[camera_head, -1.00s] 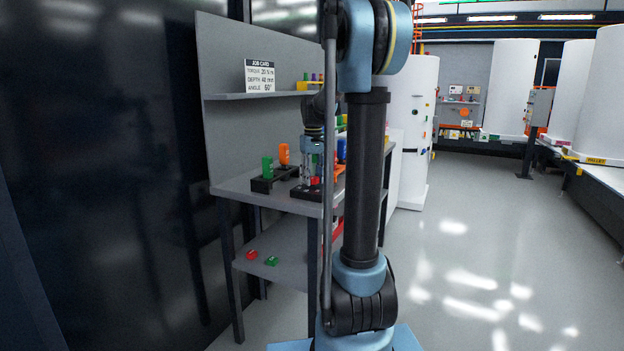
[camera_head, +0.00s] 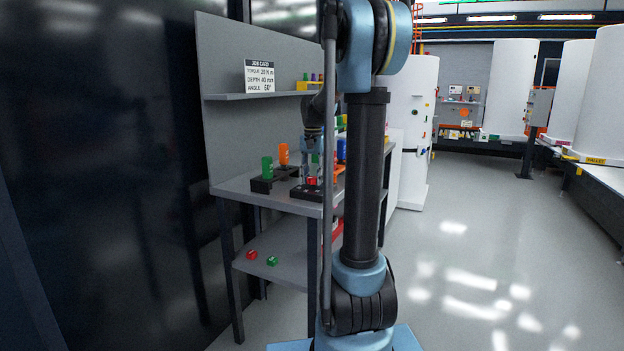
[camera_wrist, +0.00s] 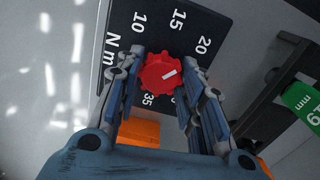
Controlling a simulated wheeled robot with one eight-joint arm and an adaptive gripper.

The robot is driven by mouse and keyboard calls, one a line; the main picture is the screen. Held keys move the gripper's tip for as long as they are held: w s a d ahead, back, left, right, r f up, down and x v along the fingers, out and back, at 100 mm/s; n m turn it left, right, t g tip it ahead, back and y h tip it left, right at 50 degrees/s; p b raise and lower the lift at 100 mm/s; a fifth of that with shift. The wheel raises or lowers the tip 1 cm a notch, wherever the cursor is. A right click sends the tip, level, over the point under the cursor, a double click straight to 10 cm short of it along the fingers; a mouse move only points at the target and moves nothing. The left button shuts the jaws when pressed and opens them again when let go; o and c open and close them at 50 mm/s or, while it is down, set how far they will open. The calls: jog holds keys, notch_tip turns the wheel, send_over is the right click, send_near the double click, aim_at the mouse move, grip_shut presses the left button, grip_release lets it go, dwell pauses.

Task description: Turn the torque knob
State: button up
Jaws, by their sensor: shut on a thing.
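The red torque knob (camera_wrist: 160,75) sits on a black dial plate (camera_wrist: 205,22) marked N m with 10, 15, 20 and 35 in view. A white line on the knob points right and slightly up, roughly toward the 20 side. My gripper (camera_wrist: 163,78) is shut on the knob, one finger on its left side and one on its right. In the head view the knob (camera_head: 312,181) shows small and red on the bench, with my gripper (camera_head: 312,172) just above it. Part of the dial is hidden by my fingers.
A job card (camera_head: 260,76) reads torque 20 N m, depth 40 mm, angle 60°. A green tag (camera_wrist: 302,103) marked mm lies at the right. Clear floor lies right of my arm.

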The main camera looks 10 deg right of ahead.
aim_at(313, 177)
jog(key=shift+m, duration=0.6)
jog(key=shift+a, duration=0.1)
jog(key=o, duration=1.1)
jog(key=shift+c, duration=0.2)
jog(key=shift+r, duration=0.1)
notch_tip(313, 177, up, 12)
jog(key=shift+w, duration=0.1)
